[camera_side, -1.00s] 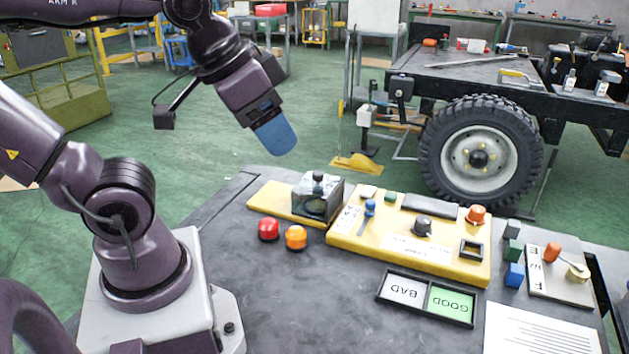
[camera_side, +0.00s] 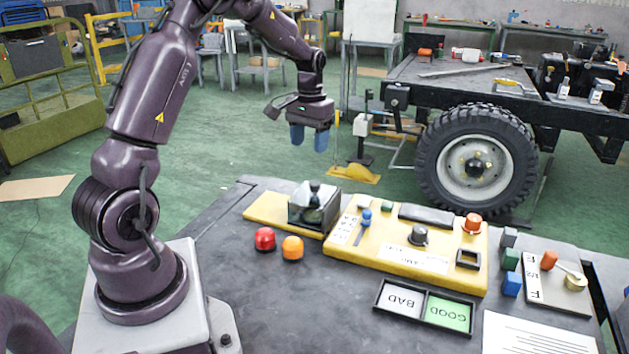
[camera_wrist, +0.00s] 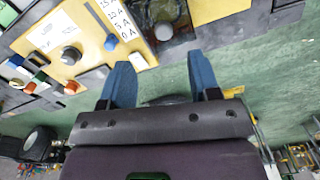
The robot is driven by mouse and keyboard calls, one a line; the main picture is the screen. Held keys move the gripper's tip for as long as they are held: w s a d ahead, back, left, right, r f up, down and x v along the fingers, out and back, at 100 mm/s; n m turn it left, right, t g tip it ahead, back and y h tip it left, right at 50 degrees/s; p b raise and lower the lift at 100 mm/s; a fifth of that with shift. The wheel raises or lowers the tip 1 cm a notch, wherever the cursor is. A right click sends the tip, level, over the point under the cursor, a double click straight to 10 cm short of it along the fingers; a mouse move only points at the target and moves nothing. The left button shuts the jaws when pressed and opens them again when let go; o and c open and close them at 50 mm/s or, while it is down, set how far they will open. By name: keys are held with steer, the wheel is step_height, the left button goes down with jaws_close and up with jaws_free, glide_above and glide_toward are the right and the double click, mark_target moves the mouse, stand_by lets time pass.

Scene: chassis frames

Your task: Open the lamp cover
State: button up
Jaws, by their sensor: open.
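The lamp cover (camera_side: 301,213) is a clear box with dark edges and a dark knob on top. It sits on the left part of the yellow panel (camera_side: 262,208) and looks closed. In the wrist view the cover (camera_wrist: 180,12) shows at the top, beyond my fingers, partly cut off by the frame. My gripper (camera_side: 309,138) has two blue fingers, apart and empty. In the side view it hangs pointing down, above the cover in the picture and clear of it. The fingers also show in the wrist view (camera_wrist: 162,80).
A red button (camera_side: 265,239) and an orange button (camera_side: 292,247) stand before the cover. Right of it the panel carries a blue-topped lever (camera_side: 366,217), a dark knob (camera_side: 418,235) and an orange knob (camera_side: 472,223). A BAD/GOOD tray (camera_side: 424,306) lies in front.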

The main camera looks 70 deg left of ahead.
mark_target(314, 183)
steer(key=f, duration=0.4)
steer(key=w+f, duration=0.1)
steer(key=f, duration=0.2)
steer(key=a+f, duration=0.1)
steer(key=f, duration=0.3)
steer(key=shift+w+a+f, duration=0.1)
steer(key=shift+w+f, duration=0.25)
